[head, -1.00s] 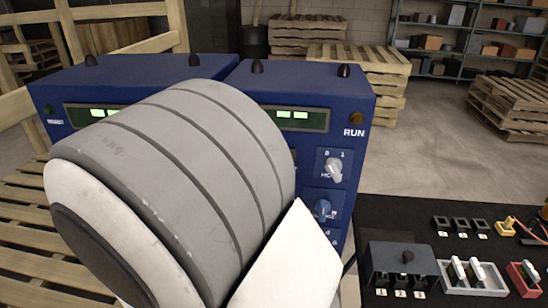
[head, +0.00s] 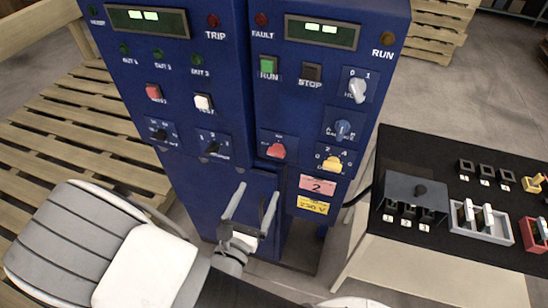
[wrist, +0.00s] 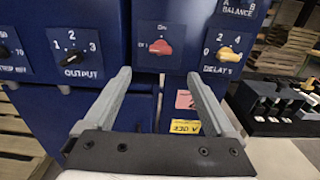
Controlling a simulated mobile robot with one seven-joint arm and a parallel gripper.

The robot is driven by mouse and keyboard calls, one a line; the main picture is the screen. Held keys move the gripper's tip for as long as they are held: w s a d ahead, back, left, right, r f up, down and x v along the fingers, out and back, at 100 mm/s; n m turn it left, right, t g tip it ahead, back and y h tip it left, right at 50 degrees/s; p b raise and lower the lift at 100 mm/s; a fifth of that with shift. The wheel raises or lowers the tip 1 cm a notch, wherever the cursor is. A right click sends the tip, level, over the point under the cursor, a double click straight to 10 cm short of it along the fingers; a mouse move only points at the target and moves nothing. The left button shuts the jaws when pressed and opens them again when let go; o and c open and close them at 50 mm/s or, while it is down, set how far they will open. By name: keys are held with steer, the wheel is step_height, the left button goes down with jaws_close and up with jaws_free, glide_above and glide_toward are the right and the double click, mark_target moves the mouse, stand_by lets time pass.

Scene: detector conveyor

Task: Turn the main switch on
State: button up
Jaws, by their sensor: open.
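A red rotary knob (head: 277,151) sits low on the right blue cabinet in the head view. In the wrist view the red knob (wrist: 160,47) has "ON" above it and a small, blurred mark at its left. Its handle lies roughly sideways, with its pointing end hard to tell. No readable label names it the main switch. My gripper (head: 258,190) is open and empty, below and in front of the red knob. In the wrist view my gripper (wrist: 158,75) has its fingers on either side below the knob, apart from it.
A yellow knob (head: 331,163) is right of the red one, a blue knob (head: 342,129) above that. A black OUTPUT knob (wrist: 75,56) is at left. Pink and yellow tags (head: 318,186) hang below. A black-topped table (head: 455,240) with small parts stands right.

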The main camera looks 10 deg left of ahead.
mark_target(275, 156)
steer(key=w, duration=0.4)
steer(key=w+p, duration=0.1)
steer(key=w, duration=0.3)
steer(key=w+d, duration=0.1)
steer(key=w, duration=0.3)
steer(key=c, duration=1.4)
